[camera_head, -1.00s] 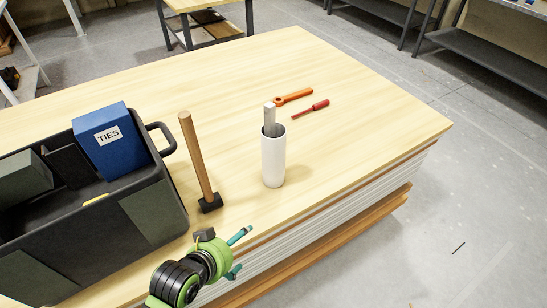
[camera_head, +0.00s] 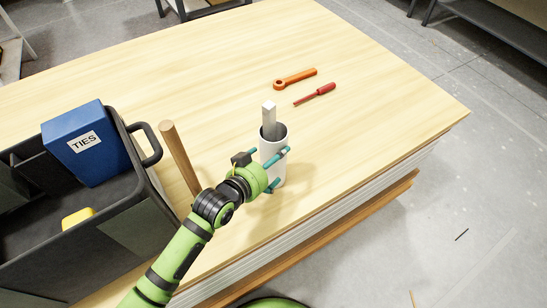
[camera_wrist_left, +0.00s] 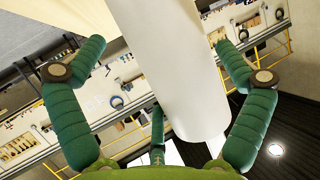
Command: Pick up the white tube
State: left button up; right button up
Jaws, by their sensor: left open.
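The white tube (camera_head: 267,151) stands upright on the wooden table near its front edge, with a light grey bar (camera_head: 269,115) sticking out of its open top. My left gripper (camera_head: 277,170) has reached the tube from the front left, with its teal fingers spread at the tube's side. In the left wrist view the tube (camera_wrist_left: 170,70) fills the middle, between the open green fingers (camera_wrist_left: 158,48). A gap shows between the tube and each side finger, so it is not gripped. My right gripper is not in view.
A hammer (camera_head: 179,158) stands on the left, partly hidden by my arm. A dark tote (camera_head: 140,235) holds a blue box (camera_head: 86,143) labelled TIES. An orange wrench (camera_head: 296,79) and a red screwdriver (camera_head: 315,95) lie behind the tube. The table's far middle is clear.

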pick_arm(q)
jog(key=x, duration=0.3)
jog(key=shift+w+d+f, duration=0.1)
jog(key=shift+w, duration=0.05)
jog(key=c, duration=0.9)
jog(key=shift+w, duration=0.1)
jog(key=shift+r, duration=0.25)
